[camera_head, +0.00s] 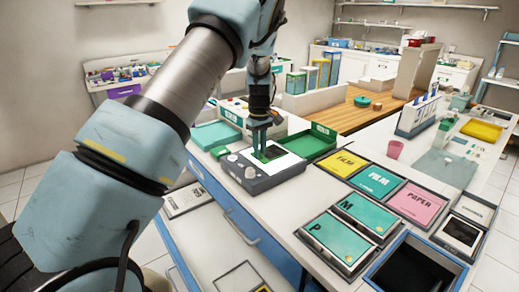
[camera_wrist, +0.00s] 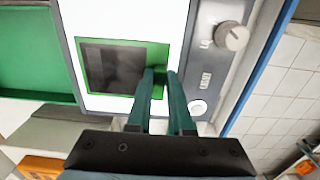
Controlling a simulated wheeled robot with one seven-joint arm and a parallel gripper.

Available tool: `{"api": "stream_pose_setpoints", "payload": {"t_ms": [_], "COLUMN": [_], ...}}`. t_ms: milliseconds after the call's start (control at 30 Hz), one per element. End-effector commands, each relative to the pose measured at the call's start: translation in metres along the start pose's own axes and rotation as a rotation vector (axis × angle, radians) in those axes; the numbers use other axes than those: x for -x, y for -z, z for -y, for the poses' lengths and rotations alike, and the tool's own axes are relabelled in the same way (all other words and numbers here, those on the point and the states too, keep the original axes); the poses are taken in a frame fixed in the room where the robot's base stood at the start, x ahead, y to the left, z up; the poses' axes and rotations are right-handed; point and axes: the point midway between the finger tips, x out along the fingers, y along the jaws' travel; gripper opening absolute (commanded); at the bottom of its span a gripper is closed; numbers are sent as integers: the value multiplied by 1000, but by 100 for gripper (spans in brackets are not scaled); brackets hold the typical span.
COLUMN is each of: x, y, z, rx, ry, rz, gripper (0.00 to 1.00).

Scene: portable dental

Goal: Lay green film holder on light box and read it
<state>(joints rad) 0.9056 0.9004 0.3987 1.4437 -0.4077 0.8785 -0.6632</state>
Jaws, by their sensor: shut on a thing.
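The green film holder (camera_wrist: 120,92), a flat green frame with a dark film in it, lies over the white lit face of the light box (camera_wrist: 92,20) in the wrist view. My gripper (camera_wrist: 160,78) is shut on the holder's right edge, with its fingertips over the green border. In the head view, my gripper (camera_head: 262,152) points down over the light box (camera_head: 262,180). The holder (camera_head: 270,154) is partly hidden there by the fingers. It looks flat on the white face, but I cannot tell whether it fully touches.
A green tray (camera_head: 312,142) is right of the light box and a teal tray (camera_head: 213,135) is to its left. Colored film and paper boxes (camera_head: 372,180) lie to the right. A dark tray (camera_head: 412,270) is at the front. The box's knob (camera_wrist: 232,37) is close to my fingers.

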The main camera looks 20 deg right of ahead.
Motion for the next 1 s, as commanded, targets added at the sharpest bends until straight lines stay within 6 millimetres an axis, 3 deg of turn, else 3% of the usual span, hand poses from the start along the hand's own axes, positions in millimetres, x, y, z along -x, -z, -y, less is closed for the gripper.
{"api": "stream_pose_setpoints", "payload": {"t_ms": [1000], "x": [2], "y": [-6], "z": [0], "rx": [-1], "ry": [0], "rz": [0], "gripper": [0]}}
